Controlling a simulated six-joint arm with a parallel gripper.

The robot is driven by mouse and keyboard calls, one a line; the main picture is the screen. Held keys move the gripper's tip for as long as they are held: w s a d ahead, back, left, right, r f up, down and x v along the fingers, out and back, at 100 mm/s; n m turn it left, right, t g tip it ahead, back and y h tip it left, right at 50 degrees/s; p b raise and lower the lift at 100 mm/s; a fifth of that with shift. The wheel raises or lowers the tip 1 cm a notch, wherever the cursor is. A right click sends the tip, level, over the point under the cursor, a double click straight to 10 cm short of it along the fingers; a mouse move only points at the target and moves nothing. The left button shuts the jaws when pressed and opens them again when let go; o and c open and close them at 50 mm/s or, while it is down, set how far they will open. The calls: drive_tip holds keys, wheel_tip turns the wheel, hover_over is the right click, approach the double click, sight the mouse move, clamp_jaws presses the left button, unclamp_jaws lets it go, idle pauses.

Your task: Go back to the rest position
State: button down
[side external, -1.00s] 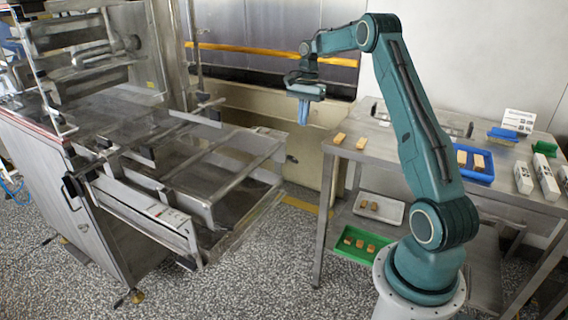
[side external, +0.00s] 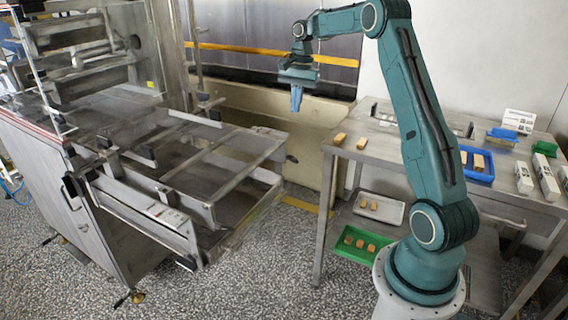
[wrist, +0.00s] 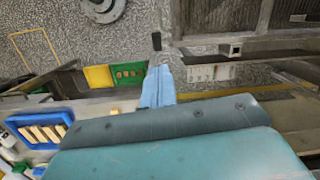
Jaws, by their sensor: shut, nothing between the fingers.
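My gripper (side external: 297,97) hangs in the air with its blue fingers pointing down, in the gap between the enrober machine and the steel table. It is shut and holds nothing. In the wrist view the blue fingers (wrist: 158,88) show together above the teal wrist housing. The machine's mesh frame (side external: 215,165) lies to the left of the gripper and below it, apart from it. Two tan bars (side external: 350,141) lie on the table's near left corner, to the right of the gripper.
The steel table (side external: 400,165) carries a blue tray (side external: 483,178) of bars, white boxes (side external: 546,178) and a green item (side external: 547,148). The air around my gripper is clear.

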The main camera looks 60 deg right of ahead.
drive_tip(key=s+a+r+n+t, duration=0.1)
drive_tip(key=s+a+r+n, duration=0.1)
drive_tip(key=a+r, duration=0.35)
drive_tip(key=s+a+r+n+h, duration=0.1)
drive_tip(key=s+a+r+n, duration=0.15)
drive_tip(key=a, duration=0.55)
drive_tip(key=s+a+r+n+t, duration=0.1)
drive_tip(key=s+a+r+n, duration=0.2)
drive_tip(key=a, duration=0.4)
drive_tip(key=s+a+f+n+t, duration=0.1)
drive_tip(key=s+a+n, duration=0.3)
drive_tip(key=s, duration=0.5)
drive_tip(key=s+a+f+n+t, duration=0.2)
drive_tip(key=s+a+n, duration=0.3)
drive_tip(key=s, duration=0.3)
drive_tip(key=shift+s+a+f+h, duration=0.35)
drive_tip(key=shift+f+h, duration=0.05)
drive_tip(key=shift+f, duration=0.35)
